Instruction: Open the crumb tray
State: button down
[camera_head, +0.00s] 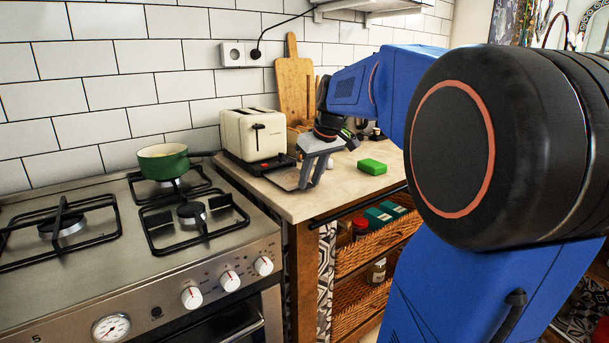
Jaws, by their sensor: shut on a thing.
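A cream toaster (253,135) stands on the wooden counter near the tiled wall, with a black lever on its front face. The dark crumb tray (268,165) shows low at the toaster's front and juts out from under it. My grey gripper (298,185) reaches down from the right to the counter just in front of the tray. It is shut on the crumb tray; the exact contact is small and partly hidden by the fingers.
A green sponge (372,167) lies on the counter to the right. A green pot (163,162) sits on the stove (140,265) at left. Wooden cutting boards (294,85) lean behind the toaster. Wicker baskets (365,252) are below the counter. My blue arm hides much of the right side.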

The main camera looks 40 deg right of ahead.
dwell(0.3)
jog(key=c, duration=1.4)
grip_release()
jog(key=shift+o, duration=0.2)
jog(key=shift+r, duration=0.1)
jog(key=v, duration=1.7)
jog(key=shift+s, duration=0.15)
jog(key=s+a+f, duration=0.6)
jog(key=f, duration=0.4)
jog(key=s+a+f, duration=0.6)
jog(key=a+f, duration=0.1)
jog(key=f, duration=0.3)
jog(key=s+a+f, duration=0.6)
jog(key=f, duration=0.4)
jog(key=shift+f, duration=0.35)
